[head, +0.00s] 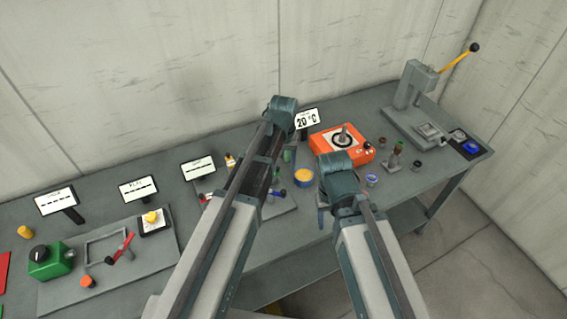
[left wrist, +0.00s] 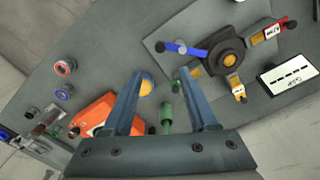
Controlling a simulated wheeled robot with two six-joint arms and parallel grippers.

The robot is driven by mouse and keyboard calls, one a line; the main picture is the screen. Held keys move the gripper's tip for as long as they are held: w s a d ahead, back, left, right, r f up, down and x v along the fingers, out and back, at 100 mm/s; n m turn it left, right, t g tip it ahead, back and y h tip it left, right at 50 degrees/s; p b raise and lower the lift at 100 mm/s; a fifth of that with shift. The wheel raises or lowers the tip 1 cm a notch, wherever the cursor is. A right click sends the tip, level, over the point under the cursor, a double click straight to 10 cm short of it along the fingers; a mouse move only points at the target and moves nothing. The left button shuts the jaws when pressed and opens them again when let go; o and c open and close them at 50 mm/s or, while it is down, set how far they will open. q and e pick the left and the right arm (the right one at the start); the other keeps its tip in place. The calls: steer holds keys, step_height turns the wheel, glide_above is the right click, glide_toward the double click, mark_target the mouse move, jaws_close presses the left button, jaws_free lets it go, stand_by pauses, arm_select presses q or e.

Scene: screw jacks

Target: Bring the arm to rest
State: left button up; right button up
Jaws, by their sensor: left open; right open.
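My left arm reaches up over the bench in the head view, and its link hides most of its gripper there. In the left wrist view my left gripper (left wrist: 160,100) is open, its two blue fingers apart with nothing held between them. It hangs above the bench, with a green upright piece (left wrist: 165,108) and a yellow round piece (left wrist: 146,87) showing between the fingers. My right arm bends over the front edge of the bench. Its gripper (head: 322,212) shows only in part, beside the arm, and I see nothing in it.
An orange device (head: 358,151) and a blue-rimmed yellow bowl (head: 303,177) stand near the arms. A hub with coloured handles (left wrist: 224,55) lies by the left gripper. A grey press (head: 410,100) stands right; a green box (head: 48,264) and plate stand left. The right floor is clear.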

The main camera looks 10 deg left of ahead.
arm_select(q)
steer(key=s+d+f+m+b, duration=0.2)
steer(key=s+f+b, duration=0.5)
steer(key=s, duration=0.2)
steer(key=s+d+f+m+y+b, duration=0.1)
steer(key=s+d+f+m+b, duration=0.1)
steer(key=s+f+b, duration=0.5)
steer(key=shift+s+f+m, duration=0.15)
steer(key=shift+s+m, duration=0.25)
steer(key=shift+s, duration=0.8)
